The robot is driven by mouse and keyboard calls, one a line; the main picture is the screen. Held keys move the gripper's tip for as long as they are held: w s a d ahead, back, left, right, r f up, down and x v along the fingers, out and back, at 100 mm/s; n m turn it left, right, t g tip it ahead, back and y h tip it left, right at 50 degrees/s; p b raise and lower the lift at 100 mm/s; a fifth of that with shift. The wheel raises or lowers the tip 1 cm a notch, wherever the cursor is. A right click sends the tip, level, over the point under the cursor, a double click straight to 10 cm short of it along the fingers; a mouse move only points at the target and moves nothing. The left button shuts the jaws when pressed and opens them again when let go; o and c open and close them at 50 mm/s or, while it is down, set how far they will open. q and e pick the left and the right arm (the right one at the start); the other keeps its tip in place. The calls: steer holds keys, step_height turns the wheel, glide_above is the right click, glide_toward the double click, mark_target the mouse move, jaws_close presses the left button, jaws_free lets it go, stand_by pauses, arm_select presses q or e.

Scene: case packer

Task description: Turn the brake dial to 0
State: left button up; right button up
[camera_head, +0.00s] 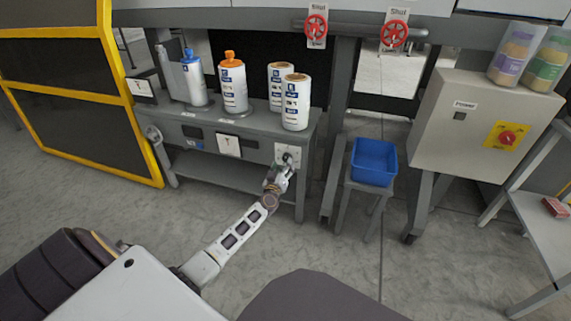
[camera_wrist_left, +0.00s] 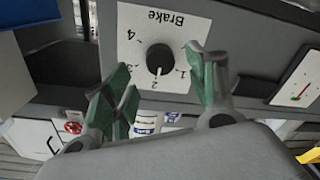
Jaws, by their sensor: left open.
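The brake dial (camera_wrist_left: 160,59) is a round black knob on a white plate marked "Brake" (camera_wrist_left: 165,20), upside down in the left wrist view. Its white pointer mark points toward the 2. The marks 4, 3, 2 and 1 show around it; no 0 is visible, and a finger covers part of the plate's right side. My left gripper (camera_wrist_left: 163,90) is open, its green-padded fingers spread to either side of the dial, with no visible contact. In the head view the left gripper (camera_head: 284,168) is in front of the white brake plate (camera_head: 281,149) and largely hides the dial.
The plate is on the front of a grey bench (camera_head: 255,123) carrying several bottles and cans. A yellow-framed guard (camera_head: 131,88) is at left. Two red valve wheels (camera_head: 394,34) are above.

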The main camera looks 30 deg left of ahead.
mark_target(286, 160)
arm_select(q)
steer(key=shift+b+x, duration=1)
steer(key=shift+x, duration=1.1)
steer(key=shift+w, duration=0.15)
steer(key=shift+a, duration=0.1)
steer(key=c, duration=1)
steer(key=shift+c, duration=0.2)
steer(key=shift+n, duration=0.3)
